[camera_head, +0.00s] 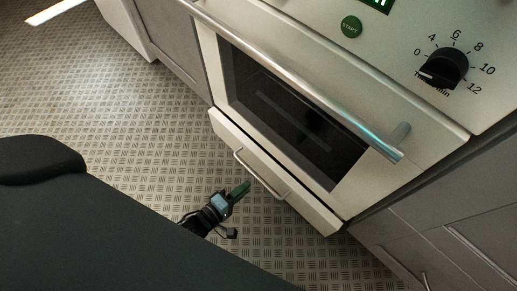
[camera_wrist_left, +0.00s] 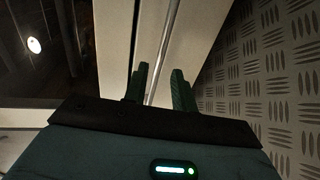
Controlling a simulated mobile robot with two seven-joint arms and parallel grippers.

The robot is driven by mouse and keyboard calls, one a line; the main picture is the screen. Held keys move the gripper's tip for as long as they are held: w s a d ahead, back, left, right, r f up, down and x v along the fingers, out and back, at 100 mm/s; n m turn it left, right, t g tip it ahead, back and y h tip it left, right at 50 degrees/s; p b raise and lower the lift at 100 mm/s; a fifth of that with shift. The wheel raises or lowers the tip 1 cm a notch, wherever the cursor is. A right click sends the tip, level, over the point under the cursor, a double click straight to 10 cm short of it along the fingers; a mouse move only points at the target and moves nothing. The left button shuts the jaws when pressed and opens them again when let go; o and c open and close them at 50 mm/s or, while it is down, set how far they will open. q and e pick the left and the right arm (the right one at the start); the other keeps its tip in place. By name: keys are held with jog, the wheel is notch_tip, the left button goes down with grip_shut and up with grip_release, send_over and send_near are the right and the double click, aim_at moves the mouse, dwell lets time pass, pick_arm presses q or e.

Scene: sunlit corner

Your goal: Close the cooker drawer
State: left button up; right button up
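The cooker drawer (camera_head: 292,196) is the low pale front under the oven door, with a curved metal handle (camera_head: 262,178). Its front seems to stand out slightly from the cooker; how far is hard to tell. My left gripper (camera_head: 241,188) is low over the floor, just in front of the handle. In the left wrist view, its two green fingers (camera_wrist_left: 160,88) are apart, with the handle bar (camera_wrist_left: 170,45) running up between them in the picture. I cannot tell whether they touch it. My right gripper is not in view.
The oven door (camera_head: 290,110) above is shut, with a long bar handle (camera_head: 300,85) jutting out. A control panel with a dial (camera_head: 444,67) is above it. Grey cabinets (camera_head: 455,215) flank the cooker. Patterned floor (camera_head: 120,95) is clear to the left.

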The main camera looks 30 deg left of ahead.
aim_at(258, 177)
pick_arm(q)
jog(key=b+x, duration=0.3)
jog(key=x, duration=0.4)
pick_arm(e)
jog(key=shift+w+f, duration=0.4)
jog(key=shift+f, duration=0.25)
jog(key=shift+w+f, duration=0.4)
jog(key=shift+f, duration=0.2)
pick_arm(q)
grip_shut()
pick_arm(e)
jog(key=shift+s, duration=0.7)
